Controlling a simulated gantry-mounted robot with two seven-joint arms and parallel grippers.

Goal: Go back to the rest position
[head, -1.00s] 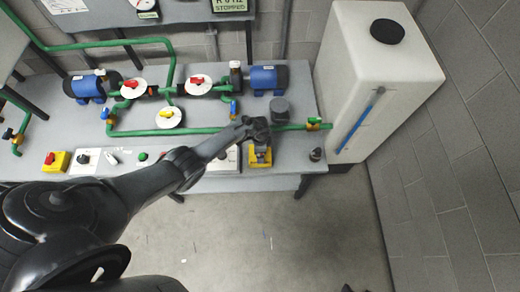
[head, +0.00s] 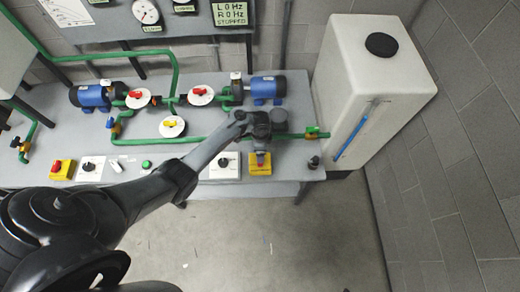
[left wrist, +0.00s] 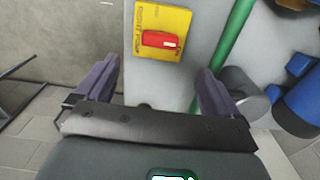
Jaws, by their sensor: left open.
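My left gripper (head: 261,149) is over the right end of the bench, at the yellow switch box (head: 261,169) on its front edge. In the left wrist view the fingers of the left gripper (left wrist: 156,72) are wide apart with nothing between them. The yellow box (left wrist: 146,14) with its red switch handle (left wrist: 160,40) lies beyond the fingertips, clear of both. In the head view the gripper covers part of this box. My right gripper cannot be made out in either view.
The bench (head: 222,138) carries green pipes, valves, a left blue pump (head: 96,96) and a right blue pump (head: 266,88). A white tank (head: 345,85) stands at the right. A display (head: 231,13) reads L 0 Hz, R 0 Hz, STOPPED.

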